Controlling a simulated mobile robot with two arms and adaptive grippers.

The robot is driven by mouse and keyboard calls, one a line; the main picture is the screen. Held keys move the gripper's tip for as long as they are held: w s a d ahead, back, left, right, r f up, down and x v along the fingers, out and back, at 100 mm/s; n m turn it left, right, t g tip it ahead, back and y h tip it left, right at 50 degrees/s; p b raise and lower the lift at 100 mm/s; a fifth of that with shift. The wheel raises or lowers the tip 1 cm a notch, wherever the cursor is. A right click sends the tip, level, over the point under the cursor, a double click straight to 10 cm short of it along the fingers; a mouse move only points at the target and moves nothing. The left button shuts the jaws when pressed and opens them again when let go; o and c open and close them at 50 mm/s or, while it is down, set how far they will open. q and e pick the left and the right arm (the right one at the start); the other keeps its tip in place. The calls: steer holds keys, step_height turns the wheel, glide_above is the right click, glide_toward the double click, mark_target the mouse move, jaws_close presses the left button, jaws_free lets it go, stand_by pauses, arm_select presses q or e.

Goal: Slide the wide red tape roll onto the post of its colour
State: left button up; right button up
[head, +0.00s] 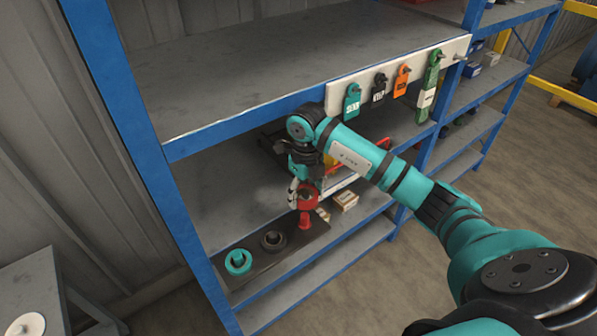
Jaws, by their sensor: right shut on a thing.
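The red tape roll (309,200) is at my right gripper (298,190), which is shut on it, low in the middle of the head view. The red post (305,220) stands directly below the roll at the far right end of a dark board (256,272). The roll appears above the post; whether it touches or surrounds the post top I cannot tell. The gripper's fingers hide part of the roll. My left gripper is not in view.
A teal ring-shaped piece (238,262) and a dark grey one (272,240) sit on the same board. A small cardboard box (345,200) is right of the red post. The upper shelf (250,75) overhangs, with tags hanging from a white rail (340,93).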

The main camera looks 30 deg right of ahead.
steer(key=shift+w+d+r+m, duration=0.1)
steer(key=shift+w+r+m, duration=0.15)
steer(key=shift+m, duration=0.15)
steer(key=shift+s, duration=0.1)
steer(key=shift+s+f+b, duration=0.15)
steer(key=shift+f+b, duration=0.15)
steer(key=shift+f, duration=0.2)
steer(key=shift+f+b, duration=0.7)
steer(key=shift+f, duration=0.2)
steer(key=shift+f+b, duration=0.8)
steer(key=shift+f, duration=0.4)
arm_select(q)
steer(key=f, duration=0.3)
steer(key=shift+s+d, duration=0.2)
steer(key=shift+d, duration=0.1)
arm_select(e)
steer(key=shift+r, duration=0.1)
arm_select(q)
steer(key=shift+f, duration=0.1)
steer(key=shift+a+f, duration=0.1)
